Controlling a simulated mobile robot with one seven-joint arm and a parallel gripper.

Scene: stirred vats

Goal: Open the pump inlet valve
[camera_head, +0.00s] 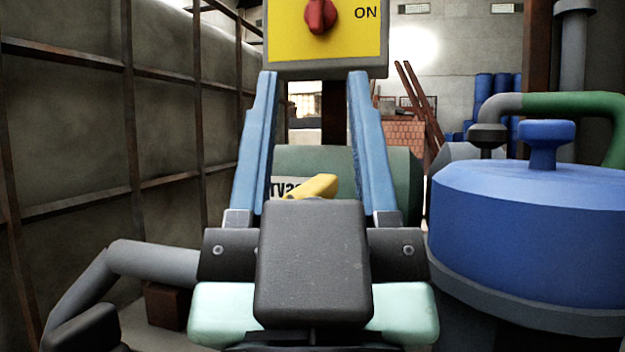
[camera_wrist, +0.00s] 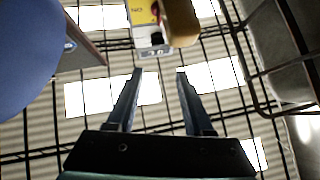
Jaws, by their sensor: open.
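My gripper (camera_head: 313,76) is open and empty, its two blue fingers spread wide and reaching up in the head view. A yellow lever (camera_head: 318,187), likely the pump inlet valve's handle, shows between and beyond the fingers; my gripper's dark body hides its lower part. Behind it lies a green cylinder (camera_head: 400,175) with partly hidden lettering. In the wrist view a tan-yellow piece (camera_wrist: 181,22), perhaps the same lever, is beyond the fingertips of my gripper (camera_wrist: 160,71), apart from them.
A yellow switch box (camera_head: 350,40) with a red knob (camera_head: 320,15) and "ON" lettering is beyond the fingertips. A blue-lidded vat (camera_head: 530,205) stands close on the right. A ribbed wall (camera_head: 80,150) runs along the left. A grey pipe (camera_head: 155,262) is at lower left.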

